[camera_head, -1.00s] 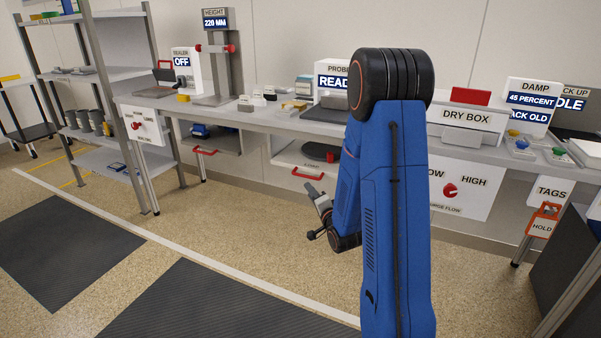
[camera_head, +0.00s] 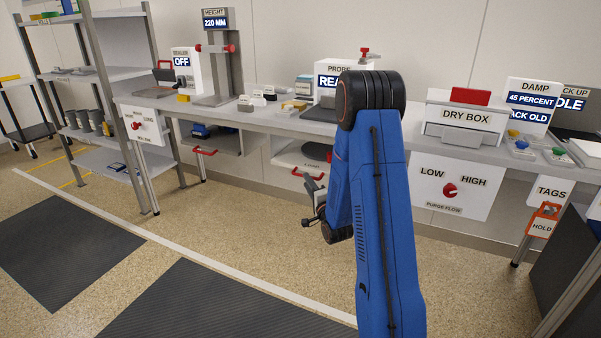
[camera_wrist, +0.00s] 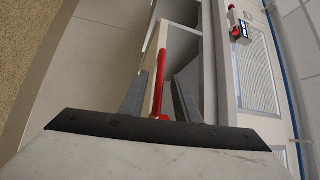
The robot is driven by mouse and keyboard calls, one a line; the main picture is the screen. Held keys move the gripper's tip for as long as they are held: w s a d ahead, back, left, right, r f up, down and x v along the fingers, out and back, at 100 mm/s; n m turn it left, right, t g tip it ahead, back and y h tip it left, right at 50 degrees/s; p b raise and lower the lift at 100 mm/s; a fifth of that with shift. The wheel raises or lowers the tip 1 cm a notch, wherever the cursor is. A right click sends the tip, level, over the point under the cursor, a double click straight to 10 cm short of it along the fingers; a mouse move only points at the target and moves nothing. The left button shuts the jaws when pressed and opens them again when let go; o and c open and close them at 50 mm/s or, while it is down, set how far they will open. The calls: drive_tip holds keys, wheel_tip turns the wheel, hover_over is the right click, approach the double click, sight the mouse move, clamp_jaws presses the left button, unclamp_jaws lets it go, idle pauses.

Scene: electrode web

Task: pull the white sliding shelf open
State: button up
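The white sliding shelf (camera_head: 287,158) is under the middle of the bench, with a dark object on it and a red bar handle (camera_head: 306,174) at its front. My gripper (camera_head: 311,185) is just in front of and below this handle, partly hidden by my blue arm. In the wrist view the red handle (camera_wrist: 161,75) shows between the two spread fingers of my gripper (camera_wrist: 158,88). The fingers are open, with a gap on both sides of the bar. I cannot tell how deep the bar sits between them.
Another pull-out with a red handle (camera_head: 204,151) is under the bench to the left. The bench (camera_head: 240,117) above carries a dry box (camera_head: 465,117) and instruments. A purge-flow panel (camera_head: 450,187) hangs at the right. The floor in front is clear.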

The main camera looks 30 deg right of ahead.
drive_tip(key=w+r, duration=0.1)
drive_tip(key=w, duration=0.7)
drive_tip(key=shift+w+d, duration=0.35)
drive_tip(key=shift+d, duration=0.1)
drive_tip(key=shift+r, duration=0.1)
clamp_jaws()
